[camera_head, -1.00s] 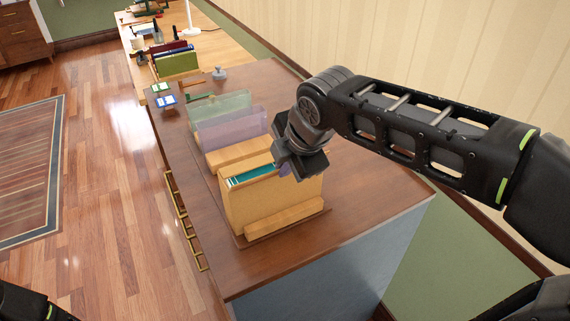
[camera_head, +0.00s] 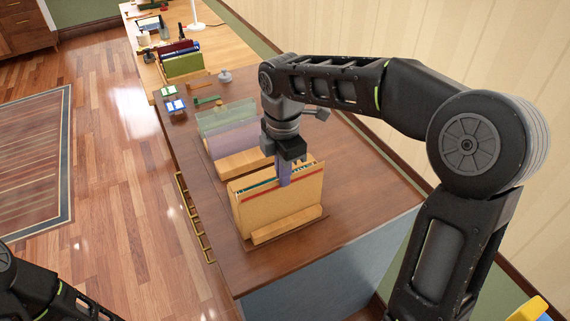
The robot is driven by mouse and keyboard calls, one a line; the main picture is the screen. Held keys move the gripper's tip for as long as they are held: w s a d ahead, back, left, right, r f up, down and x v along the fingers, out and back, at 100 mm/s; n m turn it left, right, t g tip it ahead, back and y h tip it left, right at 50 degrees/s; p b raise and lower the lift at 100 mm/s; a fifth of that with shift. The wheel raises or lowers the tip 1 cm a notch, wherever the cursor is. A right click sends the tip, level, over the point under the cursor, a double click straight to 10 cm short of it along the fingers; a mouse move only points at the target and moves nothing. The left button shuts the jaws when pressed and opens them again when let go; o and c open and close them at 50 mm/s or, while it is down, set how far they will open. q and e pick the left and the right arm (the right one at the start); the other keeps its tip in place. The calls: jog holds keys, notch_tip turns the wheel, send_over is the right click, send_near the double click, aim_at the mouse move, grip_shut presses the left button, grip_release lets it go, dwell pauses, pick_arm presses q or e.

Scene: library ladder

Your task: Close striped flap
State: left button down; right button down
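A tan file box (camera_head: 279,205) with several thin coloured folders stands on the dark wooden desk, open at the top. A red line runs along its upper front edge. I cannot make out a clearly striped flap. My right gripper (camera_head: 284,158) points down just over the box's top opening. A narrow purple piece (camera_head: 284,173) shows directly below the gripper and reaches the folders. I cannot tell whether the fingers are closed on it. Part of my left arm shows at the lower left, with its gripper out of view.
Translucent green (camera_head: 225,118) and lavender (camera_head: 233,138) panels stand in a wooden holder behind the box. Small cards (camera_head: 175,106) and a grey stamp-like object (camera_head: 225,76) lie farther back. The desk (camera_head: 355,190) is clear to the box's right.

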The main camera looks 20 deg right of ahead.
jog(key=shift+w+g, duration=0.25)
jog(key=shift+g, duration=0.25)
jog(key=c, duration=1.6)
grip_release()
jog(key=shift+c, duration=0.2)
jog(key=shift+s, duration=0.1)
